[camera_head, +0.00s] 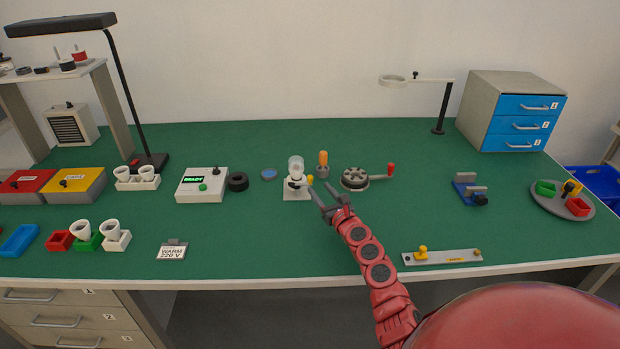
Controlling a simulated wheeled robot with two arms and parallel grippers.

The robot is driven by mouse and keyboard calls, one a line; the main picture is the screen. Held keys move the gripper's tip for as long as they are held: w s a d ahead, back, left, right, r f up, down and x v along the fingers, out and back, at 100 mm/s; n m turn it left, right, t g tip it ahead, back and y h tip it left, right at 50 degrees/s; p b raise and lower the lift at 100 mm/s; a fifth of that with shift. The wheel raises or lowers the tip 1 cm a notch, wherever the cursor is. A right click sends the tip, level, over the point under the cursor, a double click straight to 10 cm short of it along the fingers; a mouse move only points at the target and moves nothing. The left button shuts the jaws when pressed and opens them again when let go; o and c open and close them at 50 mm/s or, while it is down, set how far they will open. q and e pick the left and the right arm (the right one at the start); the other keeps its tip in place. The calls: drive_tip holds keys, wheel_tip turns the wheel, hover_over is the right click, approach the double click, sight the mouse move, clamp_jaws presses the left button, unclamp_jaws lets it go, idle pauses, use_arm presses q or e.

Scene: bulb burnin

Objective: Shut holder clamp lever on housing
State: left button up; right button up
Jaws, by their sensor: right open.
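A small white holder (295,194) stands on the green bench top near the middle. A clear, rounded housing (296,168) sits upright in it. A lever with a yellow tip (310,180) shows at the holder's right side; whether it is open or shut is too small to tell. My right gripper (321,189) is open, with its fingertips just right of the holder, close to the yellow tip. I cannot tell whether they touch it. Nothing shows between its fingers. My left gripper is not in view.
An orange-handled tool (323,164) stands just behind the gripper. A round dark fixture (355,178) with a red-knobbed crank is to its right. A white box with a green display (203,185) and a black ring (238,182) are to the left. The bench is clear in front of the holder.

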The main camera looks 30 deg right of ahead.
sight(311, 179)
drive_tip(key=w, duration=0.2)
drive_tip(key=w+b, duration=0.1)
drive_tip(key=w, duration=0.1)
drive_tip(key=w+d, duration=0.1)
drive_tip(key=w, duration=0.2)
drive_tip(key=shift+w+d+f, duration=0.1)
drive_tip(key=shift+w, duration=0.3)
clamp_jaws()
